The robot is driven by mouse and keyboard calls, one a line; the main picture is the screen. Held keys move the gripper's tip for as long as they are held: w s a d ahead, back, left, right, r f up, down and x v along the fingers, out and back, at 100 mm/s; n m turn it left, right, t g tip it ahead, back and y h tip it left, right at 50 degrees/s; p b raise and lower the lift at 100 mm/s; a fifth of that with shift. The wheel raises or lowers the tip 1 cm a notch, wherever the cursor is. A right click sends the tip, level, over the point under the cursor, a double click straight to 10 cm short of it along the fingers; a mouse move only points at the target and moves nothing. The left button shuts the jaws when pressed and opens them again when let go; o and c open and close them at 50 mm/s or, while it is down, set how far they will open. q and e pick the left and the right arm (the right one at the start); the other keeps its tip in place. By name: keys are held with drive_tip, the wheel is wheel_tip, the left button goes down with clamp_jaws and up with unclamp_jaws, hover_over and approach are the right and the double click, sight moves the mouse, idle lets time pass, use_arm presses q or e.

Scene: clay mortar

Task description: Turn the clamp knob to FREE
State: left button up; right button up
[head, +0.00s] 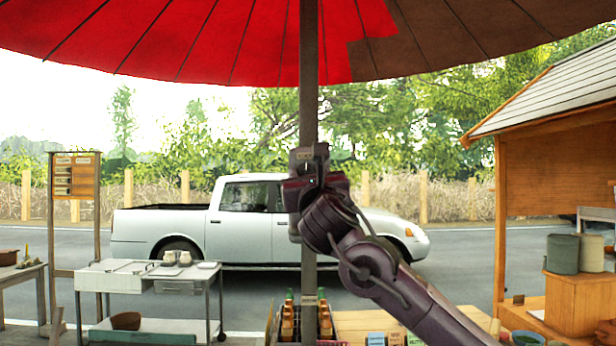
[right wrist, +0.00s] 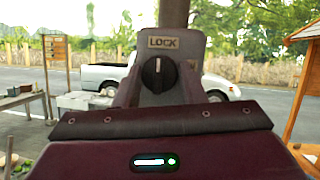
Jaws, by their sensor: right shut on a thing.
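The clamp (head: 309,156) is a grey-brown block on the umbrella pole (head: 309,80). In the right wrist view its plate (right wrist: 176,43) carries a LOCK label above a round black knob (right wrist: 158,75). The white mark on the knob points up, toward LOCK. No FREE label is visible. My right gripper (head: 311,178) is up against the clamp, its arm coming from the lower right. In the right wrist view its fingers (right wrist: 158,88) are on both sides of the knob, shut on it. They hide the lower plate. My left gripper is not in view.
A red and brown umbrella canopy (head: 220,40) spreads overhead. Bottles (head: 288,318) stand at the pole's foot beside a wooden table (head: 365,322). A metal cart (head: 150,276) is at left, a wooden stall (head: 545,160) at right. A white pickup (head: 260,225) is on the road behind.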

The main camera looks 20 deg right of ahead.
drive_tip(key=m+g+h+b, duration=0.1)
drive_tip(key=m+h+b, duration=0.1)
drive_tip(key=m, duration=0.4)
drive_tip(key=m+g+h+b, duration=0.1)
drive_tip(key=m+h+b, duration=0.2)
drive_tip(key=m, duration=0.3)
drive_tip(key=m+g+h+b, duration=0.2)
drive_tip(key=m+h+b, duration=0.1)
drive_tip(key=m+b, duration=0.2)
drive_tip(key=shift+w+a+m, duration=0.1)
drive_tip(key=shift+a+m, duration=0.3)
drive_tip(key=shift+m, duration=0.1)
drive_tip(key=m+g+h, duration=0.1)
drive_tip(key=m, duration=0.2)
drive_tip(key=shift+r+g, duration=0.15)
drive_tip(key=shift+g, duration=0.15)
drive_tip(key=shift+a+m+g+p, duration=0.1)
drive_tip(key=shift+m+g+p, duration=0.55)
drive_tip(key=shift+m, duration=1.05)
drive_tip(key=o, duration=1)
drive_tip(key=shift+w, duration=0.1)
